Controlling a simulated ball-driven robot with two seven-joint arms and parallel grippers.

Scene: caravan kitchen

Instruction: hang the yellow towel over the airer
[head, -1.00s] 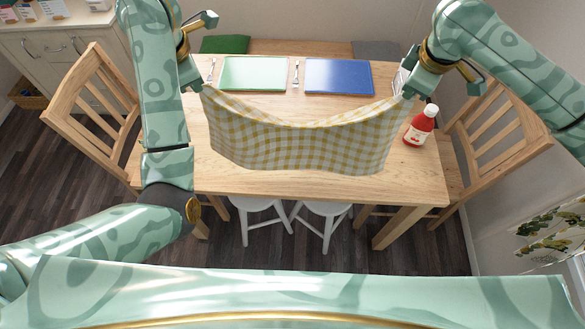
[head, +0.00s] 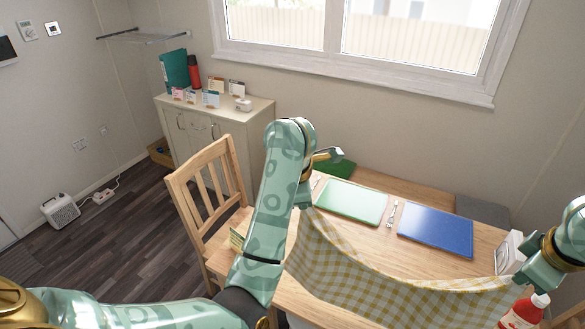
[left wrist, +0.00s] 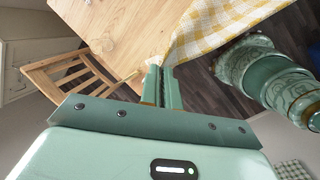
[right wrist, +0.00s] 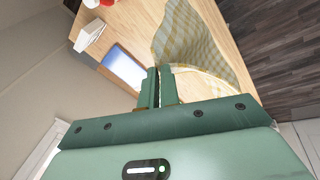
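The yellow-and-white checked towel (head: 365,275) hangs stretched between my two grippers, sagging in the middle above the table. My left gripper (head: 304,200) is shut on one upper corner; its fingers (left wrist: 161,85) look closed on the cloth (left wrist: 205,28) in the left wrist view. My right gripper (head: 524,274) is shut on the other corner, at the right edge of the head view; its fingers (right wrist: 160,85) and the cloth (right wrist: 190,45) show in the right wrist view. The airer (head: 145,37), a thin rack on the wall, is at the far upper left, apart from both grippers.
The table (head: 300,285) holds a green mat (head: 350,201), a blue mat (head: 437,230) and a red bottle (head: 522,312) near my right gripper. A wooden chair (head: 205,190) stands left. A cabinet (head: 215,125) with small items stands below the airer's right end.

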